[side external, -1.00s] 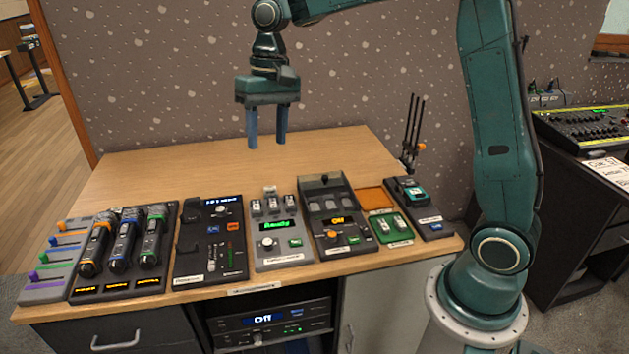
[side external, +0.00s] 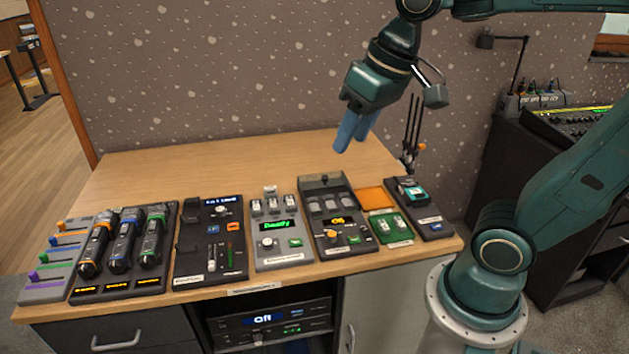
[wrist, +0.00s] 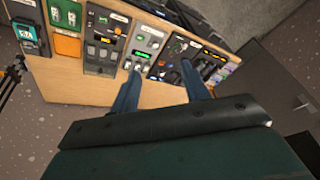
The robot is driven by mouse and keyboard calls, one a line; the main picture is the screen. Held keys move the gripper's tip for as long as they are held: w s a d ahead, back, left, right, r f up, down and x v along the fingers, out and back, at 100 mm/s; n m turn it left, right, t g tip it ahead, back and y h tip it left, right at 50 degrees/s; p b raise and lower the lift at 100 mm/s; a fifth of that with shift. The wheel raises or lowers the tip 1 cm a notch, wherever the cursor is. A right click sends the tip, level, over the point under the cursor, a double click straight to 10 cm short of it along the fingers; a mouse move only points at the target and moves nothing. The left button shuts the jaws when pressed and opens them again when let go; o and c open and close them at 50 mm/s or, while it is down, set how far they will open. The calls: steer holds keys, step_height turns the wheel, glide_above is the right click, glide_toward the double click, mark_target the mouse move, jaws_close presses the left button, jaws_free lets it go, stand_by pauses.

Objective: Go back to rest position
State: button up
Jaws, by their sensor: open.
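My gripper (side external: 352,134) is in the air above the back right part of the wooden table (side external: 240,150), tilted, with its blue fingers pointing down and left. It is apart from every device on the table. In the wrist view my gripper (wrist: 162,88) shows two blue fingers spread apart with nothing between them. The grey wireless unit with the green display (side external: 277,226) and the dark unit with an orange display (side external: 338,222) stand below it along the front of the table.
Fader strips (side external: 58,262), a rack of several microphones (side external: 124,250) and a dark fader panel (side external: 211,240) line the front left. An orange tray (side external: 375,198) and a black antenna stand (side external: 412,140) are at right. The table's back left is clear.

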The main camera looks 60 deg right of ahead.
steer(key=s+d+f+n+t, duration=0.1)
steer(key=s+f, duration=0.1)
steer(key=s, duration=0.5)
steer(key=shift+d+f+t+h, duration=0.25)
steer(key=shift+f+t+h, duration=0.05)
steer(key=shift+f+h, duration=0.1)
stand_by(0.6)
